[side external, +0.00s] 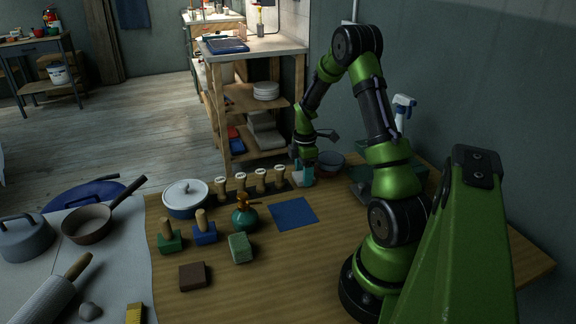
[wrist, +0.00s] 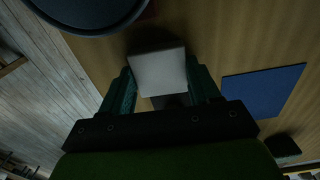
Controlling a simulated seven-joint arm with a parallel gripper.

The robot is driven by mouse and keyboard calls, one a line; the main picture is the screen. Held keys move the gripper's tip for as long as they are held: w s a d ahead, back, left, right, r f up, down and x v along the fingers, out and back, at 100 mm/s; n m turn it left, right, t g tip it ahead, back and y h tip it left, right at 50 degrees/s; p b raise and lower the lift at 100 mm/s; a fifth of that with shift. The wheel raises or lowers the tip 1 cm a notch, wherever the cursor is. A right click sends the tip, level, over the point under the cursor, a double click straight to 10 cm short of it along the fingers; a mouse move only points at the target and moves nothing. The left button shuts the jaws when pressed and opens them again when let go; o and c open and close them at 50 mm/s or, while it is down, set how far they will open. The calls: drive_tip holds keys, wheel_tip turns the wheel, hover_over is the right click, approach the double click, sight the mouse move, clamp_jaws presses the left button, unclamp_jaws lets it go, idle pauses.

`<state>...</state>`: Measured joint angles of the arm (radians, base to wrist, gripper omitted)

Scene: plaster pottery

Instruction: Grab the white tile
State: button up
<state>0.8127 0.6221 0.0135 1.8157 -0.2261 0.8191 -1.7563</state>
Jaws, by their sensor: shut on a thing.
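The white tile (wrist: 158,72) is a pale square block in the wrist view, with one finger on each side of it. My gripper (wrist: 160,80) is shut on it. In the side view my gripper (side external: 303,174) is low at the far side of the wooden table, and the white tile (side external: 297,179) shows only in part beside the teal fingers. I cannot tell whether the tile touches the table or is slightly above it.
A blue square mat (side external: 293,214) lies bare near my gripper. A bowl (side external: 329,160) stands close behind it. Several wooden-handled stamps (side external: 241,181), a lidded pot (side external: 186,198), a teal bottle (side external: 245,216), a green block (side external: 240,248) and a brown block (side external: 193,276) stand to the left.

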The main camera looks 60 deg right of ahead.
drive_tip(key=c, duration=0.3)
drive_tip(key=shift+r, duration=0.15)
